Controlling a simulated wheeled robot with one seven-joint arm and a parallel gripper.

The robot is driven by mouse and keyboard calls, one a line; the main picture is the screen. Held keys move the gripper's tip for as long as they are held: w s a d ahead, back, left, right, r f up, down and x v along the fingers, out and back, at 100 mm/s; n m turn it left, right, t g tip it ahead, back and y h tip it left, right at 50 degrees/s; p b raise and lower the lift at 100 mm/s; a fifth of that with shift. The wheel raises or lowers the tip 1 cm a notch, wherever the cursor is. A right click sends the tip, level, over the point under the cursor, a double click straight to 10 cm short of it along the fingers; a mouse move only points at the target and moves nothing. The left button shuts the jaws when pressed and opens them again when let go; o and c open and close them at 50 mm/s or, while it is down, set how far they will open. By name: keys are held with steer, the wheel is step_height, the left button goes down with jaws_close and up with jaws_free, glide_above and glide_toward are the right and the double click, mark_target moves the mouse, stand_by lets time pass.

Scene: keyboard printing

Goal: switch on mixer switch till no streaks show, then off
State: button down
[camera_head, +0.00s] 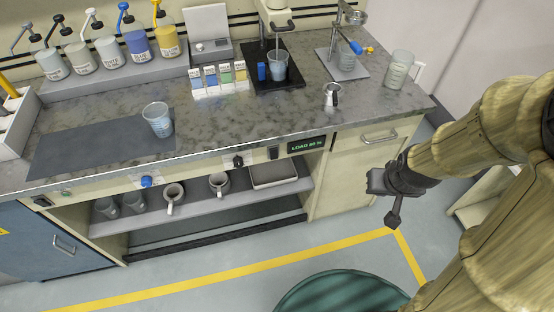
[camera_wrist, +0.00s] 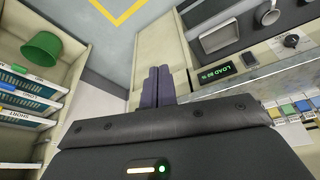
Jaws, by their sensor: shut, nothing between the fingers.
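The mixer (camera_head: 276,18) stands at the back of the counter on a black base. Its shaft reaches down into a pale blue cup (camera_head: 278,65); streaks in the cup are too small to tell. A small blue block (camera_head: 262,72) is beside the cup on the base; I cannot tell whether it is the mixer switch. A dark rocker-like switch (camera_head: 273,153) sits on the front panel left of the lit LOAD display (camera_head: 306,144), which also shows in the wrist view (camera_wrist: 220,72). My gripper (camera_head: 393,216) is shut and empty in front of the right cabinet, apart from everything. Its closed fingers show in the wrist view (camera_wrist: 158,72).
A black knob (camera_head: 238,161) and a blue knob (camera_head: 146,181) project from the front panel. Mugs stand on the shelf below. A second cup (camera_head: 157,118) stands on the grey mat (camera_head: 75,150). A metal jug (camera_head: 332,95) is near the counter edge.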

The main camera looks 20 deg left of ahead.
steer(key=w+a+f+n+t+y+b, duration=0.2)
steer(key=a+f+t+y+b, duration=0.2)
steer(key=a+f, duration=0.6)
steer(key=w+a+f+n+t+y+b, duration=0.2)
steer(key=w+a+f+t+y+b, duration=0.1)
steer(key=a+f+b, duration=0.5)
steer(key=a+f+t+y, duration=0.1)
steer(key=a+f+t, duration=0.1)
steer(key=a, duration=0.3)
steer(key=shift+a+f+t, duration=0.3)
steer(key=shift+a+f, duration=0.1)
steer(key=shift+f, duration=0.25)
steer(key=shift+w, duration=0.15)
glide_toward(275, 158)
steer(key=x, duration=0.6)
steer(key=shift+w+a+r, duration=0.1)
steer(key=shift+w+a, duration=0.2)
steer(key=shift+w, duration=0.05)
